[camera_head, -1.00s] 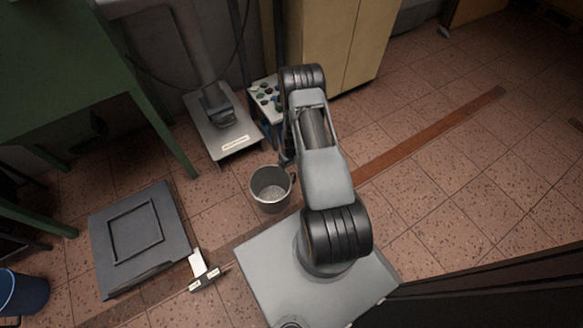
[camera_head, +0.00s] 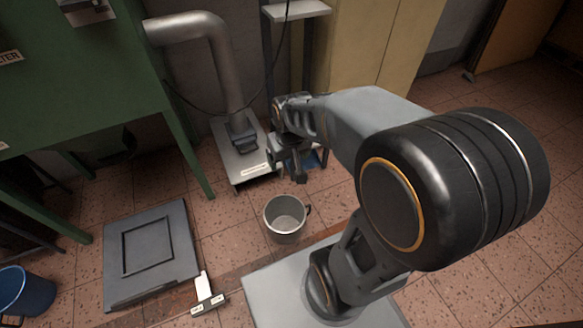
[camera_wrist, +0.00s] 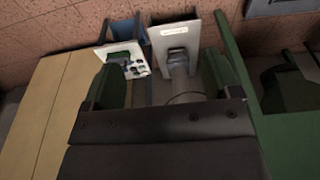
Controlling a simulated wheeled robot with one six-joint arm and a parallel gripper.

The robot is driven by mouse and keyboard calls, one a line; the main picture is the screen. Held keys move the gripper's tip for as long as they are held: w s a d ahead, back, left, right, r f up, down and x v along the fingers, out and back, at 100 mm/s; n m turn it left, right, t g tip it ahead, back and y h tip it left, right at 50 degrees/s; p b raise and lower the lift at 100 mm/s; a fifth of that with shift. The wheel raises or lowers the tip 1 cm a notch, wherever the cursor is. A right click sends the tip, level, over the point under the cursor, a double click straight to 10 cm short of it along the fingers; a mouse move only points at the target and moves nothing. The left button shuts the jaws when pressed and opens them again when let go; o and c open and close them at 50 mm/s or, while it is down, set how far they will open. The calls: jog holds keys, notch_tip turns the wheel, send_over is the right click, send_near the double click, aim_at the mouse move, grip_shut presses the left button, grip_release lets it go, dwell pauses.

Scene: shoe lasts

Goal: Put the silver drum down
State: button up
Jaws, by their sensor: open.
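The silver drum (camera_head: 285,226), a grey metal pot with a side handle, stands upright on the tiled floor beside my base plate in the head view. Its mouth is open upward. My gripper (camera_head: 299,176) is above and behind the drum, apart from it, and looks small and partly hidden by my wrist. In the wrist view my gripper (camera_wrist: 165,80) has its two dark green fingers wide apart with nothing held between them. The drum does not show in the wrist view.
A grey plate (camera_head: 225,163) with a pipe fitting stands behind the drum, by a yellow cabinet (camera_head: 370,55). A green bench (camera_head: 165,100) is at left. A dark square panel (camera_head: 150,250), a white-labelled piece (camera_head: 204,290) and a blue bucket (camera_head: 30,293) lie left. Floor right is clear.

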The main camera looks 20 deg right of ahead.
jog(key=s+a+r, duration=0.2)
jog(key=s+r, duration=0.2)
jog(key=s, duration=0.2)
jog(key=shift+s+t, duration=0.3)
jog(key=shift+s, duration=0.1)
